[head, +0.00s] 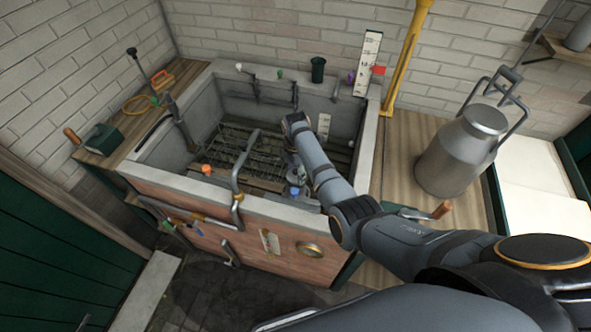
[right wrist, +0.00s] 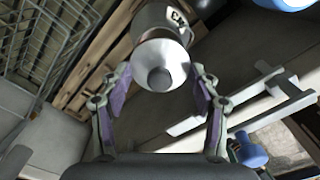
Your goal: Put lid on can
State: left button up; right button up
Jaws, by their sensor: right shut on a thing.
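A large grey metal milk can (head: 450,160) with tall side handles stands upright on the wooden counter at the right; I cannot tell whether its round pale top is open. My right arm reaches into the stone sink, with its gripper (head: 297,178) low inside and partly hidden by the arm. In the right wrist view the gripper (right wrist: 163,88) has its fingers on both sides of a pale round piece with a grey centre, which looks like a lid (right wrist: 178,58). A grey can body with dark lettering (right wrist: 165,20) shows right behind it. Whether the two touch is unclear. My left gripper is out of view.
The sink rim (head: 275,207) and a bent metal pipe (head: 240,165) stand close to my right arm. A wire rack (head: 235,150) and wooden slats lie in the sink. A dark green cup (head: 318,69) and a measuring board (head: 368,62) stand at the back rim.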

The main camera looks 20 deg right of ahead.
aim_at(296, 176)
jog(key=shift+f+b, duration=0.5)
jog(key=shift+f, duration=0.3)
jog(key=shift+f, duration=0.1)
jog(key=shift+f+b, duration=0.35)
jog(key=shift+f, duration=0.25)
jog(key=shift+f, duration=0.15)
jog(key=shift+f, duration=0.3)
dwell(0.4)
jog(key=o, duration=1.2)
